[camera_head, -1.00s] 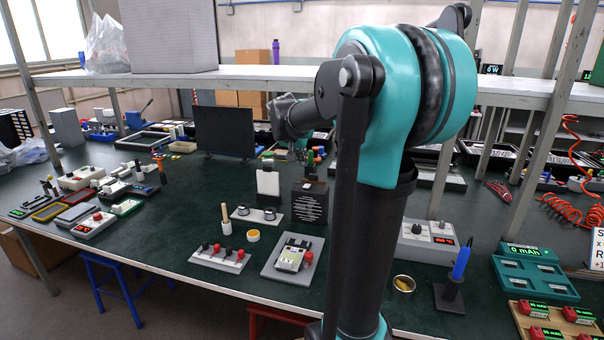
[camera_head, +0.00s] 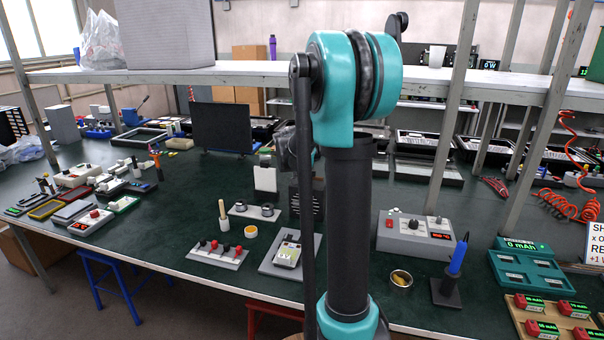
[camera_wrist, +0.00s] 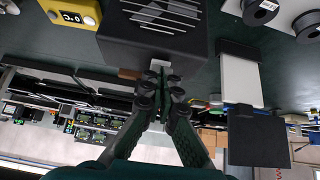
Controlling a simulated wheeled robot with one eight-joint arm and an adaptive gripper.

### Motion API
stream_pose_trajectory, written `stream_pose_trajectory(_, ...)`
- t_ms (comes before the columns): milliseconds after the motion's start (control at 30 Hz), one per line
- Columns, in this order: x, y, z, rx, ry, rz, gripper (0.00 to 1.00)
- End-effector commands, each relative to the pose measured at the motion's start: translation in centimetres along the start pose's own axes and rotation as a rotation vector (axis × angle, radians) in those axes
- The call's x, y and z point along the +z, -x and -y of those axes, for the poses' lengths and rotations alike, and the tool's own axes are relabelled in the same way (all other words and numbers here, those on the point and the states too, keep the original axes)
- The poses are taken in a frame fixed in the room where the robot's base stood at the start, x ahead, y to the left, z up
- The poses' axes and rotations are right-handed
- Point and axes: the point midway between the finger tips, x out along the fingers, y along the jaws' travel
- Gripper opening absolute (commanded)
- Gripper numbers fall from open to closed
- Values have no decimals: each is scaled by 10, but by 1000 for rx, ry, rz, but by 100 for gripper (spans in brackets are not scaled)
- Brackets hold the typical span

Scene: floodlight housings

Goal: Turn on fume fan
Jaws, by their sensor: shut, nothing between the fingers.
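The fume fan, a black box with a slatted grille (camera_wrist: 160,38), fills the top middle of the wrist view, which looks upside down. In the head view only a strip of the fan (camera_head: 317,203) shows beside my arm. My gripper (camera_wrist: 162,82) is shut and empty, its fingertips close to the fan's edge. A small pale piece (camera_wrist: 160,66) shows right by the fingertips and a small brownish piece (camera_wrist: 130,73) beside it. I cannot tell which is a switch, or whether the tips touch anything.
A white card on a stand (camera_wrist: 240,78) is close beside the fan. A yellow meter (camera_wrist: 75,12) is on its other side. In the head view a grey box with a red button (camera_head: 415,232) stands to the right, and a shelf (camera_head: 250,72) runs above the bench.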

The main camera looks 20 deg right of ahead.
Motion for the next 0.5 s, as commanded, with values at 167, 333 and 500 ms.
stream_pose_trajectory(167, 0, 0, 0, 0, 0, 0, 0)
stream_pose_trajectory(333, 3, -2, 0, 0, 0, 0, 0)
stream_pose_trajectory(500, 8, -5, 0, 1, -1, -8, 0)
